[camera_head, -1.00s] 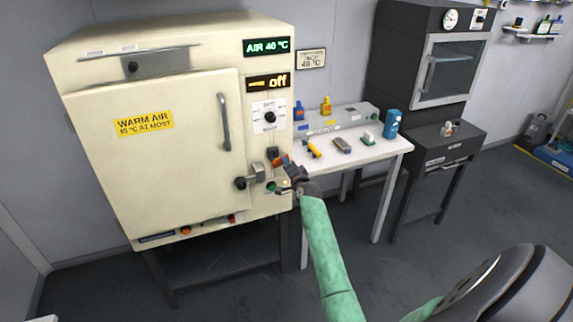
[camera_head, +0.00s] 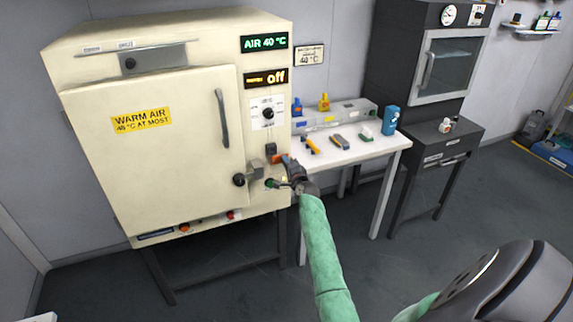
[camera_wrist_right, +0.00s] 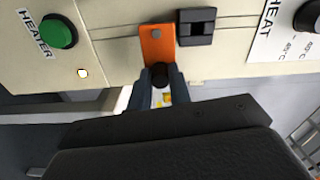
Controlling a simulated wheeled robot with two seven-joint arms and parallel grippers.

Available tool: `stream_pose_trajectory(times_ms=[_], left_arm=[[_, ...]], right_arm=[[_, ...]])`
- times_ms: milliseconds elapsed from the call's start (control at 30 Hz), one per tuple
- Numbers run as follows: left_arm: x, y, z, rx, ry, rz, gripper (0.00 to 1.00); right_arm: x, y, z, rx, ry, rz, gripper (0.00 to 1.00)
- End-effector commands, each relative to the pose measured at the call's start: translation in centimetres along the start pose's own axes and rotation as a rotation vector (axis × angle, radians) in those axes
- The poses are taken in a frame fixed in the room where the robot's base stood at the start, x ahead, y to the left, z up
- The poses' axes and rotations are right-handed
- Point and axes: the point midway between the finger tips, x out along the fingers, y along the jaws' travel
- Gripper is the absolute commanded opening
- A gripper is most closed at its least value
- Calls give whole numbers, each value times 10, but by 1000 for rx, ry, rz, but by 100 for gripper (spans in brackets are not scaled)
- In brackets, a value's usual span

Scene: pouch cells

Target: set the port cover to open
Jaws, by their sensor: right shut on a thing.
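The cream warm-air cabinet (camera_head: 185,200) stands at left with its door shut. An orange plate (camera_head: 282,159), which looks like the port cover, is on its right front edge beside a dark block (camera_head: 271,149). In the right wrist view the orange plate (camera_wrist_right: 157,43) has a pin at its top and a dark knob (camera_wrist_right: 160,75) at its lower end. My right gripper (camera_wrist_right: 160,82) is shut on that knob, with a finger on each side. The right gripper (camera_head: 292,172) partly hides the plate in the head view. My left gripper is out of view.
A green heater button (camera_wrist_right: 58,32) is near the plate, and a dark door latch (camera_head: 248,175) is left of the gripper. A white table (camera_head: 375,153) with small items stands to the right, beyond it a dark oven (camera_head: 428,20). Open floor lies in front.

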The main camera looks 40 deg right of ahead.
Motion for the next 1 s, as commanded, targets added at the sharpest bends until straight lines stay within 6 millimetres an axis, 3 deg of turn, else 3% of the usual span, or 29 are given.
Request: stream_pose_trajectory(times_ms=[67, 100, 200, 467, 633, 1000], left_arm=[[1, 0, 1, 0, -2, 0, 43], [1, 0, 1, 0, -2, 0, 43], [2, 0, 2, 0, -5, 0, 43], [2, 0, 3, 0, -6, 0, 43], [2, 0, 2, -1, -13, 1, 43], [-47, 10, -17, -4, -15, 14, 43]], right_arm=[[0, 1, 0, 0, 1, 1, 0], [0, 1, 0, 0, 1, 1, 25], [0, 1, 0, 0, 1, 1, 42], [-1, 1, 0, -1, 0, 1, 42], [-13, 3, 1, 0, 0, 1, 42], [-66, 3, 0, 0, 1, 1, 42]])
